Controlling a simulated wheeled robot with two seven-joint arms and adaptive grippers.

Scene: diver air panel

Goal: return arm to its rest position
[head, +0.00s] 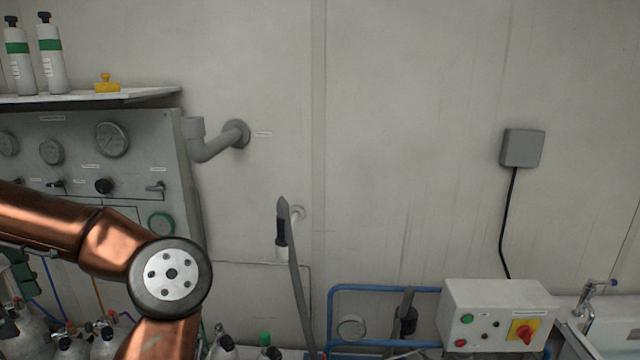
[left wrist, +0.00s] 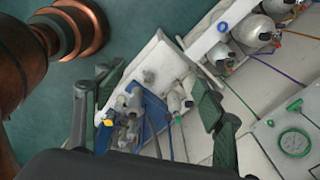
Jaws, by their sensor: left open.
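My copper-coloured left arm (head: 50,220) comes in from the left in the head view. It bends at a round dark joint with a pale bolted disc (head: 172,275), in front of the gauge panel's lower right part, and runs down out of the picture. The gripper itself is hidden or out of frame there. In the left wrist view, my left gripper (left wrist: 153,98) is open with its two fingers wide apart. Nothing is held between them. Beyond the fingers, a white stand (left wrist: 158,52) with grey valve fittings and blue parts shows below. My right arm and gripper are not in view.
A grey gauge panel (head: 140,150) is at left, under a shelf (head: 150,95) with two cylinders. A bent grey pipe (head: 215,145) juts from the wall. A hanging hose (head: 295,270), blue rail (head: 385,287) and control box (head: 490,310) stand right. The upper middle wall is bare.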

